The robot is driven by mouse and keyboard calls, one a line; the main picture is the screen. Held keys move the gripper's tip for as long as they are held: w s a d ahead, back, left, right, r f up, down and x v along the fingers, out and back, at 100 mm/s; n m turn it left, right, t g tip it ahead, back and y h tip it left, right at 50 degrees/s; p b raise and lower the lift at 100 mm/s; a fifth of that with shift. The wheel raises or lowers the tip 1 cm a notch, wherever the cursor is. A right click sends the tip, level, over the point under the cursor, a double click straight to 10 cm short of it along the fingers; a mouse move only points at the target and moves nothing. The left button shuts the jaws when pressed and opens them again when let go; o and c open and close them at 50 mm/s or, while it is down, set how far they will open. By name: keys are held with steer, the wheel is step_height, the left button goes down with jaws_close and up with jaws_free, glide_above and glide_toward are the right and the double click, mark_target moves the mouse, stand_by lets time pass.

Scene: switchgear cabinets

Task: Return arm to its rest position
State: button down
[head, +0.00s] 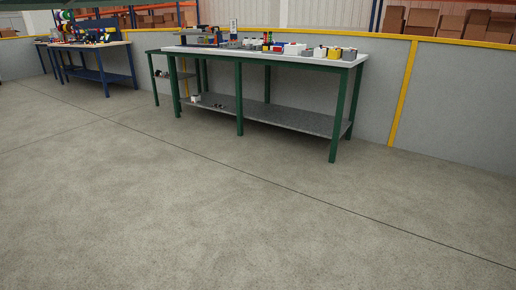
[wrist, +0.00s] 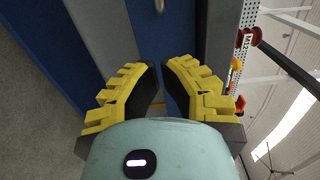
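My gripper (wrist: 160,66) shows in the wrist view with yellow ridged fingers and dark inner pads. Its fingertips lean towards each other with a narrow gap between them. Blue panel shows through that gap, and nothing is held. My gripper and arm do not show clearly in the head view.
In the wrist view, a label plate (wrist: 245,45) and a dark rod with a red end (wrist: 285,62) stand on the right. In the head view, a green-legged workbench (head: 238,95) and a blue-legged bench (head: 103,75) stand along a low grey wall (head: 455,95). The floor (head: 200,215) is clear.

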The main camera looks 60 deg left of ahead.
steer(key=p+v, duration=0.1)
steer(key=v, duration=0.4)
steer(key=shift+s+p, duration=0.2)
steer(key=shift+p, duration=0.2)
